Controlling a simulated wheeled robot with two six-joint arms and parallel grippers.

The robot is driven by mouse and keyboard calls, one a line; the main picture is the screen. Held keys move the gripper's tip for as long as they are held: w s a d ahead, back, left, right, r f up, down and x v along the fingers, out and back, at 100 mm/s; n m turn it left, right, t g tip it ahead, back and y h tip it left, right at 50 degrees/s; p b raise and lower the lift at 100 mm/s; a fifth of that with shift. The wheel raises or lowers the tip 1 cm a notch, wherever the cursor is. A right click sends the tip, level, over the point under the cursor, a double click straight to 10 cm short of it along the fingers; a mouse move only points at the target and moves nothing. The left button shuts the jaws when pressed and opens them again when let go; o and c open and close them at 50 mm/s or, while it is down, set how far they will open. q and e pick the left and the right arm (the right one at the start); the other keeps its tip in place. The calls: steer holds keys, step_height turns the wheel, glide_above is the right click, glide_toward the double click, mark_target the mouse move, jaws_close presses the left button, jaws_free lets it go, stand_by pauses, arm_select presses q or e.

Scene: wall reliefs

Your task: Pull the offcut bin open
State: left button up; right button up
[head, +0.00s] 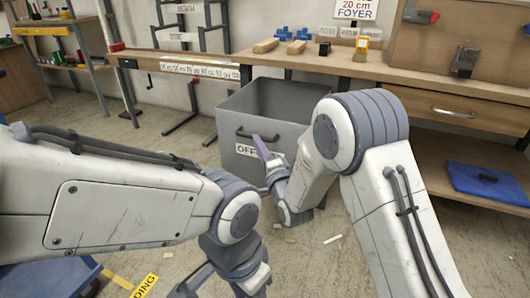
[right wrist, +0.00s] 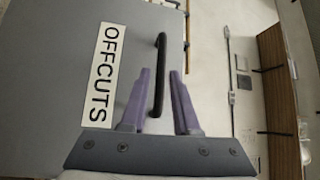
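The offcut bin (head: 290,128) is a grey open-topped box standing out from under the workbench, its inside partly in view. Its front has a dark bar handle (head: 258,137) and a white label, partly hidden by my right arm. In the right wrist view the label reads OFFCUTS (right wrist: 103,75), and the handle (right wrist: 160,60) runs upright. My right gripper (right wrist: 160,72) is open, with its purple fingers on either side of the handle's line and gaps showing; contact cannot be made out. My left gripper (head: 225,280) is low at the bottom, its fingers unclear.
The wooden workbench (head: 225,57) runs above and behind the bin, with wood blocks (head: 266,45) and blue parts on top. A blue item (head: 485,182) lies on the lower shelf at right. Small scraps (head: 333,239) lie on the concrete floor, which is largely clear before the bin.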

arm_select(q)
steer(key=shift+r+p, duration=0.6)
steer(key=shift+r, duration=0.25)
arm_select(e)
steer(key=v, duration=0.5)
steer(key=shift+s+d+f, duration=0.1)
steer(key=shift+s+d, duration=0.1)
steer(key=shift+s, duration=0.15)
